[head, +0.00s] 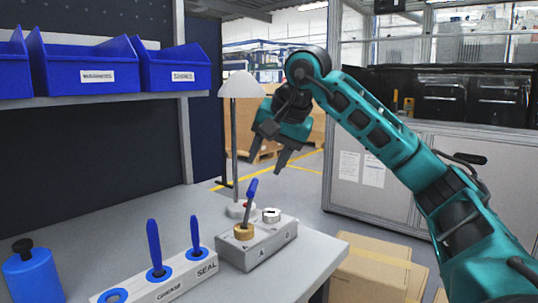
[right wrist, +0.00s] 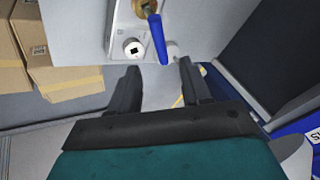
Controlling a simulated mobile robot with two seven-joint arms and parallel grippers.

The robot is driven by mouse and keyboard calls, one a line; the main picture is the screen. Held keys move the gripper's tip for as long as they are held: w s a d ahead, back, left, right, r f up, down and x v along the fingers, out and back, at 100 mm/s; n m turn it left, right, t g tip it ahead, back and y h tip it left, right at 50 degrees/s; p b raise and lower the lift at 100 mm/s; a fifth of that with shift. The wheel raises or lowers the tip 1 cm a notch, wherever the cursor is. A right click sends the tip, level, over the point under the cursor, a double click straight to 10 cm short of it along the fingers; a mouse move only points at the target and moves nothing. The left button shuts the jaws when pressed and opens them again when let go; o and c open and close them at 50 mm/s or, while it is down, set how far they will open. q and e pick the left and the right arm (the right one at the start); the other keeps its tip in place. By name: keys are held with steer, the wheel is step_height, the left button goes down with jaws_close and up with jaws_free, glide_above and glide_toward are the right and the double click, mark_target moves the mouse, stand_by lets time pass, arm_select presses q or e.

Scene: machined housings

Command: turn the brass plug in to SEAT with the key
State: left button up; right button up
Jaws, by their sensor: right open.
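The brass plug (head: 243,231) sits in the top of a grey machined housing (head: 262,245) on the bench. A key with a blue handle (head: 252,188) stands in the plug, tilted a little to the right. The right wrist view shows the blue handle (right wrist: 157,38) rising from the brass plug (right wrist: 146,5). My right gripper (head: 267,162) is open and empty, above and just behind the key. In the right wrist view the handle's end lies ahead of and between the open fingers (right wrist: 157,80). My left gripper is not in view.
A white fitting with a dark square (head: 271,214) is on the housing. A rack labelled GREASE and SEAL (head: 178,281) holds blue-handled tools at the front. A blue bottle (head: 33,275) stands left. A lamp (head: 240,88) stands behind; cardboard boxes (head: 372,262) lie right of the bench.

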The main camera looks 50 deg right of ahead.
mark_target(253, 183)
steer(key=b+x, duration=0.2)
steer(key=x, duration=0.9)
steer(key=shift+a, duration=0.1)
jaws_close()
steer(key=shift+s+r+m+h+p, duration=0.1)
steer(key=shift+r+m+h+p, duration=0.2)
steer(key=shift+m+p, duration=0.3)
steer(key=shift+m, duration=0.4)
steer(key=shift+f+m+h+p, duration=0.1)
steer(key=shift+m+h+p, duration=0.2)
steer(key=shift+h+p, duration=0.15)
steer(key=shift+f, duration=0.1)
